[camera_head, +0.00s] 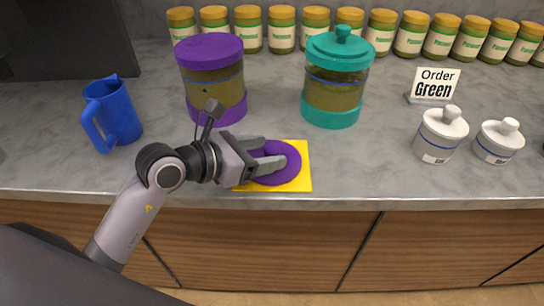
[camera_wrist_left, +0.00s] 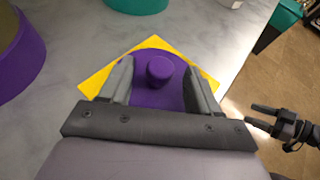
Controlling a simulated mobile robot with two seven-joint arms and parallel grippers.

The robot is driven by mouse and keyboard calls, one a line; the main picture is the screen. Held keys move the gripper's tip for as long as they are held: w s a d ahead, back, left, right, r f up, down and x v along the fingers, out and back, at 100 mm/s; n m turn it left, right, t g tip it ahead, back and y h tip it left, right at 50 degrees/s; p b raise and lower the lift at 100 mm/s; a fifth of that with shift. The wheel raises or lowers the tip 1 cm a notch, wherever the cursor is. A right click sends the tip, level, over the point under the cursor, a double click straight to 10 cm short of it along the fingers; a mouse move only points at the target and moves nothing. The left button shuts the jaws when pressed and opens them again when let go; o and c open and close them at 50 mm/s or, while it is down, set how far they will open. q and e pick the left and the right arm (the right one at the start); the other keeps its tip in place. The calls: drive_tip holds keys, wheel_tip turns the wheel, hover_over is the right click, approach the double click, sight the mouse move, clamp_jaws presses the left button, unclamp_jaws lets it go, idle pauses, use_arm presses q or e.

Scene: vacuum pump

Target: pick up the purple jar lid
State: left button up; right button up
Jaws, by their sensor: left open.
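The purple jar lid (camera_head: 284,166) lies flat on a yellow square (camera_head: 303,182) near the counter's front edge. Its round knob points up in the left wrist view (camera_wrist_left: 159,70). My left gripper (camera_head: 274,155) is open above the lid. In the left wrist view its two fingers (camera_wrist_left: 158,82) stand on either side of the knob, with a gap on each side. The purple jar (camera_head: 215,85) stands behind my left gripper, with no knobbed lid on top. My right gripper (camera_wrist_left: 262,117) shows small at the right of the left wrist view, fingers apart and empty, over the floor.
A teal jar (camera_head: 335,95) with its lid on stands behind the yellow square. A blue mug (camera_head: 118,112) is at the left. Two white lidded pots (camera_head: 440,140) and an order sign (camera_head: 435,84) are at the right. Several small jars (camera_head: 281,38) line the back.

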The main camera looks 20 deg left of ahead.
use_arm(q)
drive_tip(key=c, duration=1.1)
drive_tip(key=shift+c, duration=0.2)
